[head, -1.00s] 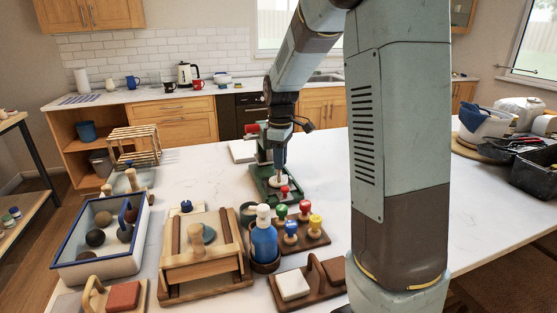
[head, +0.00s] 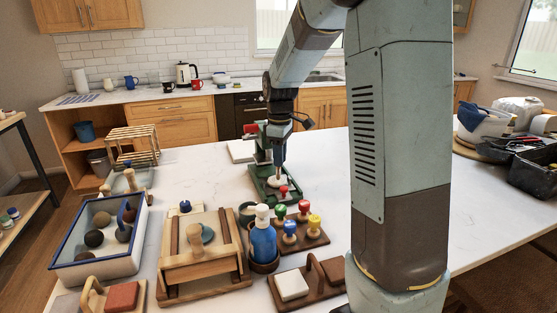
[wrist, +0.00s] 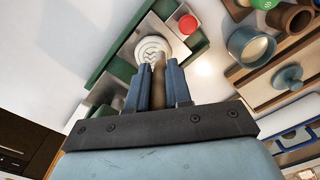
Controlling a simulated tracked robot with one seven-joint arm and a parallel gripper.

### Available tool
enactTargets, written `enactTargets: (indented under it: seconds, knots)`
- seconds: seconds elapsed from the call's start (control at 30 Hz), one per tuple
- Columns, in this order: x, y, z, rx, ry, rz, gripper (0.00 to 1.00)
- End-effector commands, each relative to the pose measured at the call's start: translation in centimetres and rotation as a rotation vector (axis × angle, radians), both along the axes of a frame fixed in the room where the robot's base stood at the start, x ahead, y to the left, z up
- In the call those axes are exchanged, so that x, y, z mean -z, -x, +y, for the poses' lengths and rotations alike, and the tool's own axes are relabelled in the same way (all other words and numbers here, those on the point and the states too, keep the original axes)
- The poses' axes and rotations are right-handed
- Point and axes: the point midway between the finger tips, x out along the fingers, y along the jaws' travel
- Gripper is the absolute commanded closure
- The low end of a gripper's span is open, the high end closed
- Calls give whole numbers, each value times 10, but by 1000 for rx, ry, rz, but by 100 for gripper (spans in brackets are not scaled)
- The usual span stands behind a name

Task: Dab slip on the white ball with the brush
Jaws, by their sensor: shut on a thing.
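A white round piece (wrist: 152,48) with a spiral mark on top lies on the green device (wrist: 118,70). It also shows in the head view as a pale disc (head: 275,183) below my gripper (head: 279,158). In the wrist view my gripper (wrist: 159,72) is shut on the brush (wrist: 158,82), whose brown handle shows between the blue fingers. The brush overlaps the near edge of the white piece in this view; I cannot tell whether they touch. A grey-blue cup with pale slip (wrist: 252,46) stands to the right of the gripper. No clearly white ball shows elsewhere.
A red knob (wrist: 188,24) is close beside the white piece. Coloured-knob stamps (head: 303,228), a blue bottle (head: 263,240) and a wooden press (head: 203,262) stand nearer. A blue-rimmed tray (head: 100,268) holds several darker balls. The white tabletop (head: 325,160) right of the green device is clear.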

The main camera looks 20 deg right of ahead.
Motion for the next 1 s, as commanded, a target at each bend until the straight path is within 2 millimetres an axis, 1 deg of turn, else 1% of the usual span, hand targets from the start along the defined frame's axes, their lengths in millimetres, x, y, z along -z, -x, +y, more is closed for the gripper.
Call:
enactTargets:
  seconds: [0.2, 0.63, 0.8, 1.0]
  knots:
    - [-19, -1, 0, -1, 0, -4, 99]
    - [-53, -1, 1, -1, 0, -3, 99]
    - [-59, -1, 1, -1, 0, -4, 99]
    - [-59, -1, 1, -1, 0, -3, 99]
